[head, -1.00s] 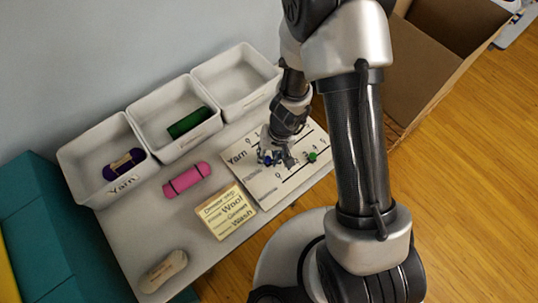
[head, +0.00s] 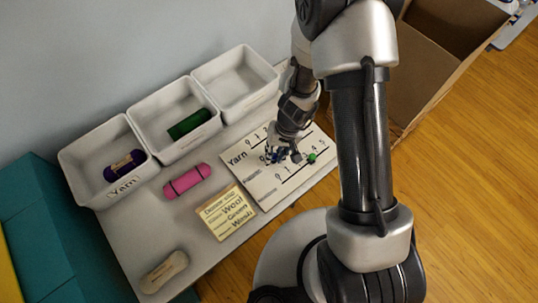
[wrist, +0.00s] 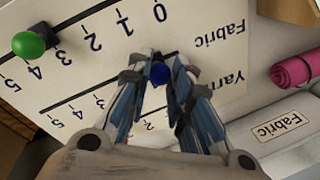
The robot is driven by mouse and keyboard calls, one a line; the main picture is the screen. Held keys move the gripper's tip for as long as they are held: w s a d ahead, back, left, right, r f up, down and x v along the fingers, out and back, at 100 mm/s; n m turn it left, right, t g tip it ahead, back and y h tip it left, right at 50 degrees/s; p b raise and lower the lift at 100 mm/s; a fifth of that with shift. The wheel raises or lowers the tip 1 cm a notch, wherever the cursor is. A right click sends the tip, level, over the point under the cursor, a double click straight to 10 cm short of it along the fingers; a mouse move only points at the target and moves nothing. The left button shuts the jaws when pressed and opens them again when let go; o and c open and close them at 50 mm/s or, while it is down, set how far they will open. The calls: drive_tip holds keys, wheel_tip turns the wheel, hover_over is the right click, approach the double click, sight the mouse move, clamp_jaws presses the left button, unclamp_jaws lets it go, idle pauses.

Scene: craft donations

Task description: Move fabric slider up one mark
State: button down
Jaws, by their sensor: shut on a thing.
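The white slider board (head: 262,190) lies on the table and also shows upside down in the wrist view (wrist: 215,75). It has a Fabric row and a Yarn row, each with a line and numbers. A green knob (wrist: 28,45) stands on the Fabric line near the 3; the head view also shows it (head: 312,158). My gripper (head: 283,155) is shut on a blue knob (wrist: 158,73), which appears to be on the Yarn line. The fingers hide its base and nearby numbers, so its exact mark cannot be told.
White bins (head: 148,108) line the back of the table, one with a green roll (head: 189,124) and one with purple yarn (head: 124,165). A pink roll (head: 187,181), a word card (head: 228,213) and a beige bundle (head: 164,271) lie left of the board. A cardboard box (head: 432,55) stands right.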

drive_tip(key=shift+w+d, duration=0.45)
drive_tip(key=shift+d, duration=0.2)
drive_tip(key=shift+a, duration=0.1)
drive_tip(key=c, duration=1.4)
unclamp_jaws()
drive_tip(key=shift+c, duration=0.2)
wheel_tip(320, 180, up, 12)
drive_tip(key=d, duration=0.2)
drive_tip(key=shift+d, duration=0.2)
drive_tip(key=shift+f, duration=0.15)
